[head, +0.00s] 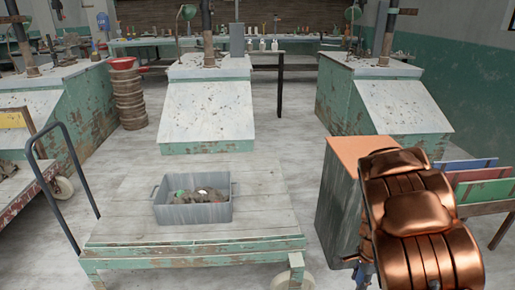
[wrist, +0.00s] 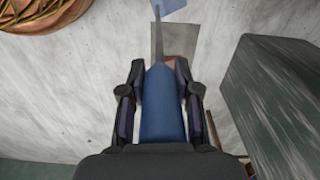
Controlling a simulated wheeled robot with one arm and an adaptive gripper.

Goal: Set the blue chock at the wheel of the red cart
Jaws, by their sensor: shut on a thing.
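My gripper (wrist: 158,100) is shut on the blue chock (wrist: 163,105) in the wrist view. A thin grey rod (wrist: 158,38) runs forward from the chock. In the head view my gripper is mostly hidden at the bottom, beside the grey cabinet; only a little dark and blue shows there. A cart with worn red paint (head: 22,195) stands at the left edge, partly out of frame. Its pale wheel (head: 62,188) shows at its right end, on the floor, well away from my gripper.
A green-framed cart (head: 125,205) with a dark push handle and a grey bin (head: 193,213) stands between my gripper and the red cart. A grey cabinet (head: 340,210) with an orange top is close by my gripper. Coloured panels (head: 488,190) stand at right. Pale floor (head: 285,165) is open behind.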

